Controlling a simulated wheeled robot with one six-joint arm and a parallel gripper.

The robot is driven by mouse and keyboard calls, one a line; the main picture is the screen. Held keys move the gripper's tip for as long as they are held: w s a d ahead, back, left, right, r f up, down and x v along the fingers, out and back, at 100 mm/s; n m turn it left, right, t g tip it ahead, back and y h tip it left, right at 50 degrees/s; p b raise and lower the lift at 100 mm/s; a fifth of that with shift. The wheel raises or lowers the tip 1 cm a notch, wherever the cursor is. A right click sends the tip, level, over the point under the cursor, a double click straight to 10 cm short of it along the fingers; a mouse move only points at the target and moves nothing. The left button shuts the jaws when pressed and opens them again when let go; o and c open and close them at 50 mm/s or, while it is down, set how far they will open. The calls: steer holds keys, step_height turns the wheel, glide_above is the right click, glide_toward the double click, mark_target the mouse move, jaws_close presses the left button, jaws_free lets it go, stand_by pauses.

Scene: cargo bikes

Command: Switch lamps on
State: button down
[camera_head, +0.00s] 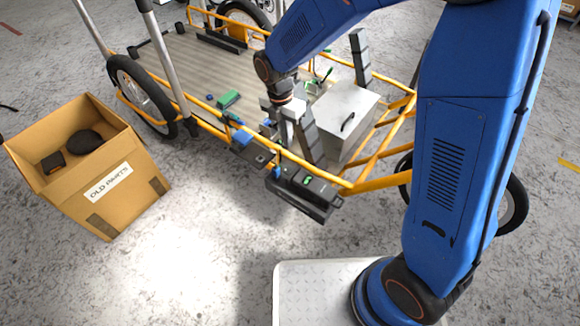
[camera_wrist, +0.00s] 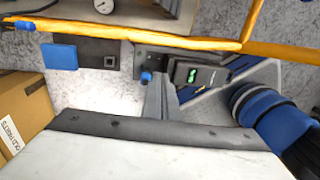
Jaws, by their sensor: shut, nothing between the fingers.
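My gripper (camera_head: 287,142) is shut and empty, pointing down over the near yellow rail of the cargo bike. Its grey fingers show in the wrist view (camera_wrist: 160,90), their tips close to a small blue knob (camera_wrist: 147,77) on a dark plate; I cannot tell whether they touch it. Right of the knob is a dark housing (camera_wrist: 197,74) with a lit green display. In the head view the same housing (camera_head: 313,186) hangs outside the rail. A blue box (camera_wrist: 58,57) and a grey plate with a dark square (camera_wrist: 101,53) sit left of the knob. No lamp is clearly identifiable.
A silver case (camera_head: 345,118) stands on the bike's deck, close to my gripper's right. A cardboard box (camera_head: 128,187) marked "OLD PARTS" stands at left. A bright light patch lies on the clear floor in front. The yellow rail (camera_wrist: 200,44) runs just beyond the fingers.

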mark_target(289, 171)
steer(key=f, duration=0.4)
steer(key=d+f, duration=0.1)
steer(key=f, duration=0.4)
steer(key=s+f, duration=0.1)
steer(key=f, duration=0.4)
steer(key=shift+d, duration=0.2)
steer(key=shift+s+f, duration=0.1)
stand_by(0.3)
steer(key=shift+w+a+r, duration=0.2)
steer(key=shift+w+a, duration=0.3)
steer(key=shift+a, duration=0.1)
